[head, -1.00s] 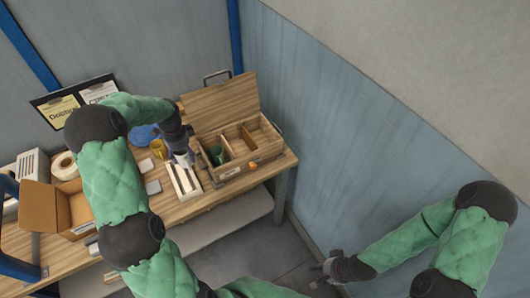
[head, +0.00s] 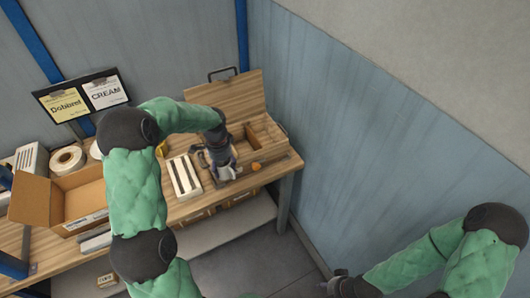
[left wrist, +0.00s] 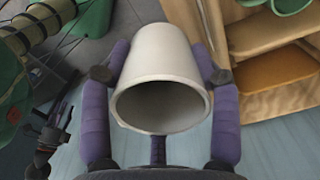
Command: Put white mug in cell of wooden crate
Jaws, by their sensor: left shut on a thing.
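My left gripper (head: 224,172) is shut on the white mug (left wrist: 165,50). In the left wrist view the mug sits between the purple fingers, its open mouth facing the camera. In the head view the gripper is over the front left part of the wooden crate (head: 270,170) and hides some of its cells. The crate's lid (head: 230,97) stands open at the back. In the left wrist view the crate (left wrist: 240,40) is at the upper right, beside the mug, with a green mug (left wrist: 290,5) in a cell. My right gripper (head: 338,281) is low, away from the table; its fingers are unclear.
A white slotted rack (head: 184,176) stands just left of the crate. An orange item (head: 256,166) is at the crate's front. An open cardboard box (head: 62,202) and a tape roll (head: 67,159) are farther left. A blue-grey wall (head: 340,130) is close on the right.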

